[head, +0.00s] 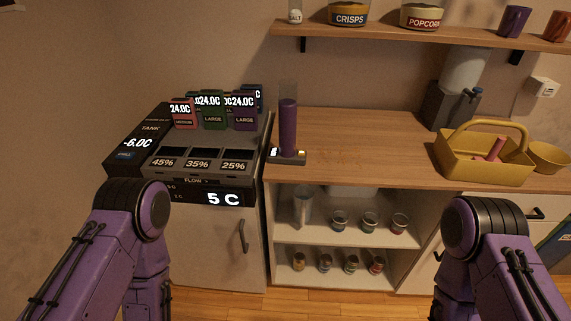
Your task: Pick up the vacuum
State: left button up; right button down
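A purple upright cylinder with a clear upper part (288,125) stands in a dark base (288,157) at the left end of the wooden counter. It looks like the vacuum, but I cannot be sure of that. Small lit marks show on its base. My two purple arms show at the lower left and lower right, both well apart from the cylinder. Neither gripper shows in the head view.
The wooden counter (370,140) is clear in the middle. A yellow basket (484,165) and a yellow bowl (548,157) stand at its right. A dark dispensing machine (200,165) adjoins its left end.

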aim_at(287, 153)
jog(key=u, duration=0.1)
jog(key=k, duration=0.5)
jog(key=z, duration=0.8)
jog(key=i, duration=1.1)
jog(key=u, duration=0.65)
